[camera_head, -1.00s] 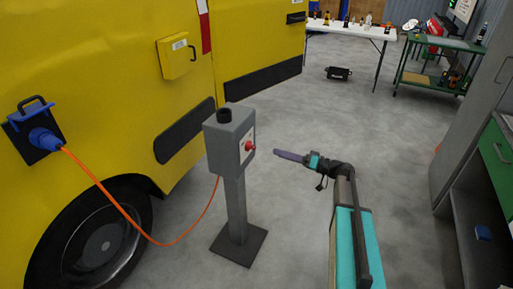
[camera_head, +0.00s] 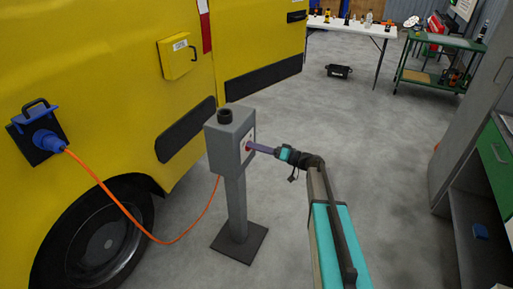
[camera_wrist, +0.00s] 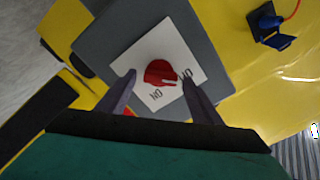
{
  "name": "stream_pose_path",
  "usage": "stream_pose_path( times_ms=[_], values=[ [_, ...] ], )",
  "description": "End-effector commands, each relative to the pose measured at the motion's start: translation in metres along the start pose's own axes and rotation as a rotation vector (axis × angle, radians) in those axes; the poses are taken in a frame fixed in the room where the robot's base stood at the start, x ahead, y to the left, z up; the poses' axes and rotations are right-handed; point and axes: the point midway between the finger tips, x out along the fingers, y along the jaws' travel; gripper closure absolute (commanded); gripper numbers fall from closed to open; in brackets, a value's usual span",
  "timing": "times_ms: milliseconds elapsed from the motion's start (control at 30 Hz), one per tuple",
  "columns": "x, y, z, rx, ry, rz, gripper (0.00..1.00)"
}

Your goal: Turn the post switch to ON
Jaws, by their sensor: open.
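The post switch is a grey box (camera_head: 222,150) on a grey post with a square foot. The wrist view shows its white plate (camera_wrist: 150,98) with a red knob (camera_wrist: 160,72). One label near the plate's lower corner reads ON, upside down. Another label is partly hidden by the right finger. My gripper (camera_wrist: 160,75) is open, its two purple fingers either side of the knob; I cannot tell whether they touch it. In the head view my gripper (camera_head: 252,148) reaches the box's right face and mostly hides the knob.
A yellow van (camera_head: 110,70) stands close behind the box. An orange cable (camera_head: 120,210) runs from a blue plug (camera_head: 47,141) on the van to the post. Grey cabinets (camera_head: 460,160) stand right. The floor between is clear.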

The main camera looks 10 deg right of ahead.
Motion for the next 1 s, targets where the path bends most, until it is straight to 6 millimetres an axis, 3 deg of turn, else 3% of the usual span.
stream_pose_path(
  times_ms=[233,500,533,1000],
  values=[
    [0.0002,0.0002,0.0,0.0,0.001,0.0,0.41],
    [-0.0003,0.0005,-0.0003,0.0,0.001,0.001,0.82],
    [0.0061,-0.0038,0.0037,0.0,-0.001,-0.001,0.82],
    [-0.0008,0.002,0.0011,0.077,0.0,0.001,0.82]
  ],
)
